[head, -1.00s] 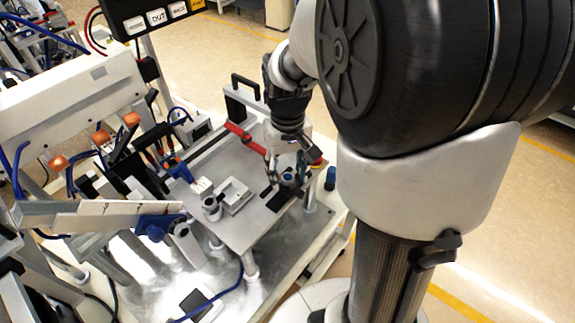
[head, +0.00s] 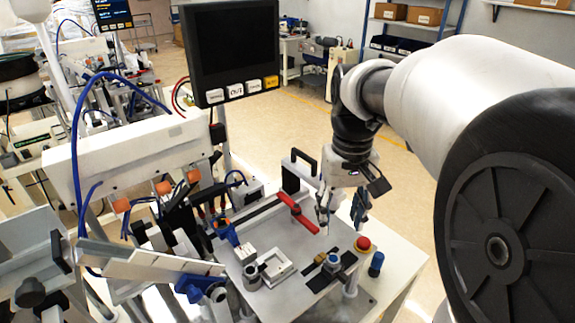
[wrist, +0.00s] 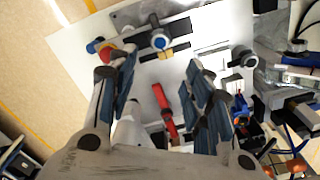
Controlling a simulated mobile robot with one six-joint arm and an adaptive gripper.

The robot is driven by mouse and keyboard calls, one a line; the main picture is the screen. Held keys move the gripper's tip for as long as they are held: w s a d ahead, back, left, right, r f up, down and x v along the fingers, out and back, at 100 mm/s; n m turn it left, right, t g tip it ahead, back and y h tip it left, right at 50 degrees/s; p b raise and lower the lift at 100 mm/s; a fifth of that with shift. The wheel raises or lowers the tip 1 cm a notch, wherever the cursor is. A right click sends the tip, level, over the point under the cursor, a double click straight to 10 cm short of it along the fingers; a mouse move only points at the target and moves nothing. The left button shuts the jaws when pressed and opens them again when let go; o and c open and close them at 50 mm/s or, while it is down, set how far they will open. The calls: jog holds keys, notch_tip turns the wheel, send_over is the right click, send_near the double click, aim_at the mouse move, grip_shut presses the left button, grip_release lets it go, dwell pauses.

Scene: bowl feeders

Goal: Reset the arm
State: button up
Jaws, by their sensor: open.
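My gripper (head: 327,212) is open and empty, hanging above the right back part of the fixture plate in the head view. In the wrist view its two fingers (wrist: 161,62) are spread, with nothing between them. Below is the metal fixture plate (head: 290,250). On it are a part with a blue ring (head: 332,261) on a black strip, a square grey holder (head: 277,267), a short grey cylinder (head: 252,277) and a red bar (head: 298,212). The blue-ringed part also shows in the wrist view (wrist: 160,42), apart from my fingers.
A red button (head: 363,244) and a blue cylinder (head: 376,264) stand right of the plate. A black screen (head: 232,45) rises behind the white feeder housing (head: 125,150) on the left. A black handle (head: 303,163) stands at the plate's back.

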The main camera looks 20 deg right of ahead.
jog(key=s+a+f+n+t, duration=0.2)
jog(key=s+a+t, duration=0.2)
jog(key=s+a, duration=0.6)
jog(key=s, duration=0.4)
jog(key=shift+a+t, duration=0.25)
jog(key=shift+t, duration=0.05)
jog(key=shift+s, duration=0.1)
